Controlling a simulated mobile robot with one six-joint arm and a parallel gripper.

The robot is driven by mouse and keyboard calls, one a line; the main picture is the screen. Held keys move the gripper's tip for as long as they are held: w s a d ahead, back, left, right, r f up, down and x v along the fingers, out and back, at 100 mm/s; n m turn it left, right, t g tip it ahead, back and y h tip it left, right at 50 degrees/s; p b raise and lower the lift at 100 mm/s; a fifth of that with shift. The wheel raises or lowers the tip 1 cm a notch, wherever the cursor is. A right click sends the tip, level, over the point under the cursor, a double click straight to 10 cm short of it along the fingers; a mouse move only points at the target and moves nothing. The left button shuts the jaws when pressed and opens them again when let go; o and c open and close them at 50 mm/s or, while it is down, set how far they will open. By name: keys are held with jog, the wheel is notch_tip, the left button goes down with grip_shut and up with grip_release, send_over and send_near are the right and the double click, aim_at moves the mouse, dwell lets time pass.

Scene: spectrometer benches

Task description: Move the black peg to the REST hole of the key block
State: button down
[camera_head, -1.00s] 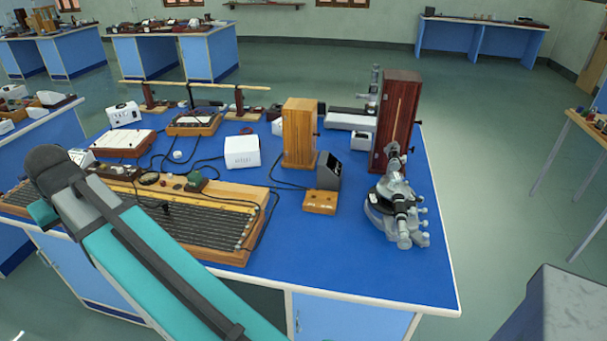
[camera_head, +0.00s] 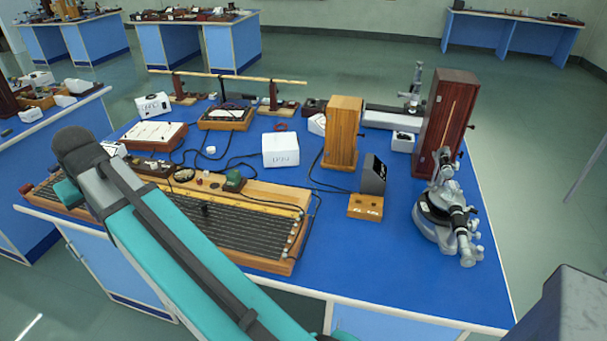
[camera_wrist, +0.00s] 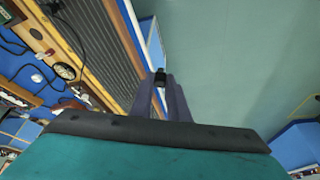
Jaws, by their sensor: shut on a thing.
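My gripper (camera_wrist: 164,98) shows in the wrist view, its two dark fingers shut on a small black peg (camera_wrist: 160,77) that sticks out at the tips. Behind the peg are the bench's front edge and the floor. In the head view the gripper and peg are not visible; only my teal arm shows. A small light wooden block (camera_head: 365,207), which looks like the key block, sits on the blue bench right of centre. Its top markings are too small to read. My gripper is well apart from it.
A long wire board (camera_head: 262,255) lies along the front of the blue bench (camera_head: 400,285). A dark sloped box (camera_head: 373,175) and a wooden case (camera_head: 343,135) stand behind the block. A metal spectrometer (camera_head: 447,215) stands to its right. The bench in front of the block is clear.

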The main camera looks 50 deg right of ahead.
jog(key=shift+d, duration=0.1)
dwell(0.3)
jog(key=s+d+f+m+g+h, duration=0.15)
jog(key=s+d+m, duration=0.3)
jog(key=d, duration=0.85)
jog(key=s+d+f+m+g+h+p, duration=0.1)
jog(key=s+d+f+m, duration=0.35)
jog(key=d, duration=0.85)
jog(key=s+d+m+g+h, duration=0.15)
jog(key=d+m, duration=0.55)
jog(key=d, duration=0.7)
jog(key=s+d+f+m+g+y+p, duration=0.1)
jog(key=s+d+f+m+g, duration=0.1)
jog(key=s+d+m, duration=0.6)
jog(key=s+d+f+m+g+y, duration=0.1)
jog(key=s+d+f+m, duration=0.3)
jog(key=s+d, duration=1.3)
jog(key=s+m+g, duration=0.1)
jog(key=s+m, duration=0.2)
jog(key=s, duration=0.5)
jog(key=shift+s+d+f+m+g+p, duration=0.3)
jog(key=shift+f+m+p, duration=0.05)
jog(key=shift+f+m, duration=0.05)
jog(key=shift+f, duration=0.25)
jog(key=shift+f+b, duration=1.55)
jog(key=shift+f, duration=1.45)
